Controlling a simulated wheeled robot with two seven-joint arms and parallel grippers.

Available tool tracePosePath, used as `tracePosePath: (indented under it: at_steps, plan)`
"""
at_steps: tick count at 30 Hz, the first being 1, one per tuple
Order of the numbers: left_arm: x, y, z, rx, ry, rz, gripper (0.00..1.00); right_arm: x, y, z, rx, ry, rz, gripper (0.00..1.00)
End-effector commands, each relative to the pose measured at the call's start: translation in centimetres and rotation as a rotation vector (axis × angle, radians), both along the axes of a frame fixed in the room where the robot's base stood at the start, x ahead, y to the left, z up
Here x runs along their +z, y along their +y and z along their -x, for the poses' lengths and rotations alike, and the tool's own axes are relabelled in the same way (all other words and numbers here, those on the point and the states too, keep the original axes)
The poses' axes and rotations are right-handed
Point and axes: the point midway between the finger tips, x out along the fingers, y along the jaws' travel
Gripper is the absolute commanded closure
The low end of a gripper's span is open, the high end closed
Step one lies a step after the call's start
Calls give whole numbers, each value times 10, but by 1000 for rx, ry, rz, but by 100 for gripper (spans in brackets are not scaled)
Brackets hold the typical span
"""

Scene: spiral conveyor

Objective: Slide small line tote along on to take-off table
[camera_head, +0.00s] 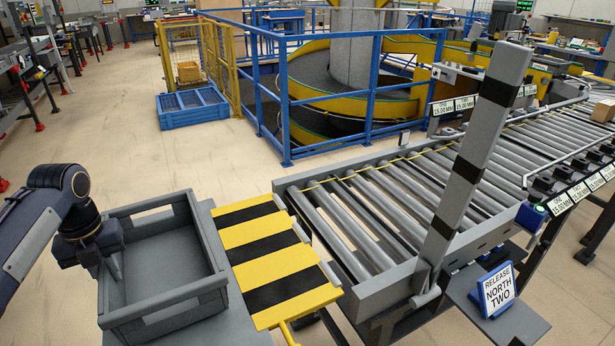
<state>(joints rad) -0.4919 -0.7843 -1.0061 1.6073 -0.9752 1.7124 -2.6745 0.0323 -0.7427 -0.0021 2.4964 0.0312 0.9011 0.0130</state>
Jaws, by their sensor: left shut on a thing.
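The small grey line tote (163,265) is open-topped and looks empty. It sits upright at the left of the picture on a grey table surface (236,318), which appears to be the take-off table. My left gripper (113,270) comes in from the left and is shut on the tote's left wall. Its fingertips are partly hidden by the wall and the gripper body. My right gripper is not in view.
A yellow-and-black striped plate (270,250) lies between the table and the roller conveyor (380,205). A grey striped post (470,165) and a "RELEASE NORTH TWO" sign (496,290) stand at right. Blue railings (330,92) surround the spiral. The rollers nearby are bare.

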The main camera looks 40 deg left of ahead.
Motion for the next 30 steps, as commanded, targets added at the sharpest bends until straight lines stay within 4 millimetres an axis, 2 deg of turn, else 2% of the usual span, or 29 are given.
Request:
tracePosePath:
  at_steps: [4,9,10,15,24,30]
  plan:
    - [0,7,13,1,-3,0,100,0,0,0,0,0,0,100]
    - [0,7,14,-1,-2,0,100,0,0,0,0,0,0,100]
    - [0,7,14,-1,-2,0,79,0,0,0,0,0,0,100]
    - [0,7,14,-1,-1,0,57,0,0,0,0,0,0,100]
    - [2,7,15,0,1,1,57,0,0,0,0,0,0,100]
    - [29,7,14,1,1,-3,57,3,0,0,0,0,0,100]
